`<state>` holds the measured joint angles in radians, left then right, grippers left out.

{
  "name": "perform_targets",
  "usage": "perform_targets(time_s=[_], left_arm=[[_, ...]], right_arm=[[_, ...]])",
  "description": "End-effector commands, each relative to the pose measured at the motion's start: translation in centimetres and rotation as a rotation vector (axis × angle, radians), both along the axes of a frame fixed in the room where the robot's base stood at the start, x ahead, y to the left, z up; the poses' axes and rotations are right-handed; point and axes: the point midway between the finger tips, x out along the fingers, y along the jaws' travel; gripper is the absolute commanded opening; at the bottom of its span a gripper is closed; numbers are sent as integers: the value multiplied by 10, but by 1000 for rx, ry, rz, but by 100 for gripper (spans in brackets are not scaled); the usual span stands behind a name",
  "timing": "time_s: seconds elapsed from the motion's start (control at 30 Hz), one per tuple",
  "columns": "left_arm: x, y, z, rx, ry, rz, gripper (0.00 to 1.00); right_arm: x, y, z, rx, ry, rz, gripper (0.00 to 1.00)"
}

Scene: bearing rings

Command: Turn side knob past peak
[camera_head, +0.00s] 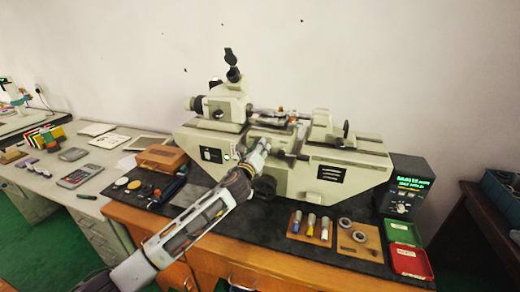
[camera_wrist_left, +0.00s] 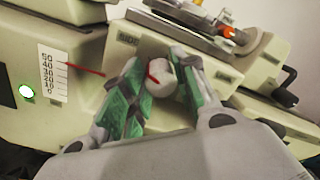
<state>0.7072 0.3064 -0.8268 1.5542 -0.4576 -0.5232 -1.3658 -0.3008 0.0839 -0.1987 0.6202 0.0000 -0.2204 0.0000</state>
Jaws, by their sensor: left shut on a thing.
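The measuring machine (camera_head: 340,165) stands on the bench, cream-coloured with a long bed. Its side knob (camera_wrist_left: 162,78), pale and rounded with a red mark, is on the front face in the left wrist view. My left gripper (camera_wrist_left: 163,85) has its green-padded fingers on either side of the knob and is shut on it. In the head view my left gripper (camera_head: 256,155) reaches the front of the machine, and it hides the knob there. A printed scale (camera_wrist_left: 53,75) with a red pointer (camera_wrist_left: 85,69) is left of the knob. My right gripper is not in view.
A display box (camera_head: 408,187) with green digits stands right of the machine. Wooden trays with bearing rings (camera_head: 345,222) and coloured tools (camera_head: 311,220) lie in front. A wooden box (camera_head: 161,158) sits at left. A dark crank (camera_wrist_left: 287,98) projects right of the knob.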

Motion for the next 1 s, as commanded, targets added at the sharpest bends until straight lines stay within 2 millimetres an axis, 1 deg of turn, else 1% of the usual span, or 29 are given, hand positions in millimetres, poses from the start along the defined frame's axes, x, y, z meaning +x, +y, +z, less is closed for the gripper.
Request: perform_targets(time_s=[0.2,0.43,0.63,1.0], left_arm=[[0,0,-1,-181,59,1,5],[0,1,-1,-309,101,2,5],[0,1,-1,-364,118,2,5],[1,1,0,-374,122,2,5]], right_arm=[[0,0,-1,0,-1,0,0],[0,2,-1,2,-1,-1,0],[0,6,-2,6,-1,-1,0],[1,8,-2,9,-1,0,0]])
